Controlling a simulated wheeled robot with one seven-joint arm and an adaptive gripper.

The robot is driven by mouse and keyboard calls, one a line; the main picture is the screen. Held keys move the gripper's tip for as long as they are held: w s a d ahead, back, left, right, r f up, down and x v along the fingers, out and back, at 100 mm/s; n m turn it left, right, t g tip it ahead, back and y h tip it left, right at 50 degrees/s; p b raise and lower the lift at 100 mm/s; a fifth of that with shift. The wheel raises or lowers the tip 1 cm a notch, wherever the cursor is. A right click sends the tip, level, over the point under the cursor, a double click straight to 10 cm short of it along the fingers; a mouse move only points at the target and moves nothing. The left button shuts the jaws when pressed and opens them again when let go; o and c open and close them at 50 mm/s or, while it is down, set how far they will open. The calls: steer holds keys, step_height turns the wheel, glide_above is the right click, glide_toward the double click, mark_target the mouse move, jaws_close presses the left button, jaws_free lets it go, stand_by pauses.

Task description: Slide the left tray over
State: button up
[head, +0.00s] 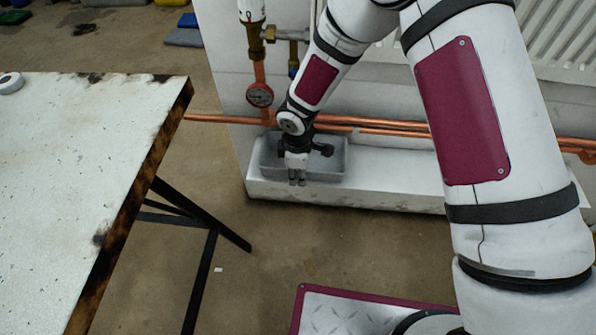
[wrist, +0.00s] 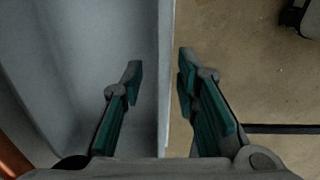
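A grey open tray (head: 335,160) sits on a low white ledge (head: 395,189) below the pipes, at the middle of the head view. My gripper (head: 297,182) points down at the tray's front side and hides part of it. In the wrist view my gripper (wrist: 160,72) is open. Its left finger is over the grey inside of the tray (wrist: 75,60), and its right finger is over the floor side. The tray's front rim (wrist: 165,70) runs between the fingers, with a gap at the left finger. Whether the right finger touches it I cannot tell. No second tray shows.
A worktable (head: 80,180) stands at the left. The floor (head: 260,250) before the ledge is mostly clear.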

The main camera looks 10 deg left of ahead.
step_height(320, 180, up, 12)
steer(key=shift+s, duration=0.4)
stand_by(0.7)
